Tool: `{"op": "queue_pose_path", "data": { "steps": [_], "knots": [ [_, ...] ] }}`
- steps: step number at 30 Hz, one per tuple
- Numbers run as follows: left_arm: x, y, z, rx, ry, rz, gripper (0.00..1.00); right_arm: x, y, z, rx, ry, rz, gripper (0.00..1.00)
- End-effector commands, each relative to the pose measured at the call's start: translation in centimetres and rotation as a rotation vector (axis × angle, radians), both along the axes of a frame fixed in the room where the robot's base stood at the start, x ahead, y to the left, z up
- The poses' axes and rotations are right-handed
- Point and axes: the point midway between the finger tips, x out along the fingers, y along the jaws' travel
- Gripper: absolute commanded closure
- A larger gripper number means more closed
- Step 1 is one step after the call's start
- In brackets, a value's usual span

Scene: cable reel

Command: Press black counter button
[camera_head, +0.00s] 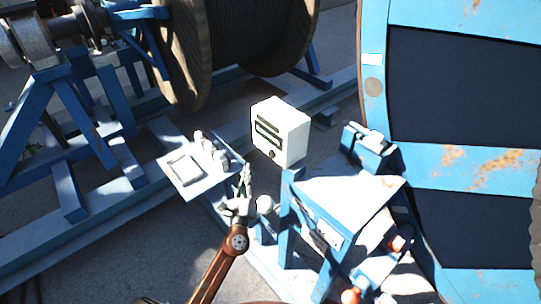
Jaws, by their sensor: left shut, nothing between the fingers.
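A white counter box (294,136) stands in the middle of the view. Its front has dark display strips, and a small round black button (273,154) sits low on that face. My left gripper (246,168) is shut and empty. It points up the picture, a little left of and below the button in the picture, and appears apart from the box. The exact gap in depth cannot be told. My right gripper is not in view.
A light tray-like panel (181,188) with several small fittings lies left of my left gripper. A blue frame with a pale top (345,190) stands to the right. A cable reel (180,55) is behind, and a large blue rusted structure (480,165) fills the right side.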

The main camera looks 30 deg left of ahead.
Motion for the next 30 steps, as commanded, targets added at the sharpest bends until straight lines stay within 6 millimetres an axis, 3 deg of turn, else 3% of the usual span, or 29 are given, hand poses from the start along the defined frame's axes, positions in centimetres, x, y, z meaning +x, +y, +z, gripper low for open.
{"op": "queue_pose_path", "data": {
  "steps": [15,30],
  "knots": [
    [6.0,-2.6,0.0,-0.002,-0.001,-0.002,1.0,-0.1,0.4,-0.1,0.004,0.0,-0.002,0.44],
    [6.9,-2.9,0.1,-0.001,0.0,-0.002,1.0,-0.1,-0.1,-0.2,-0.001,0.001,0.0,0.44]
  ]
}}
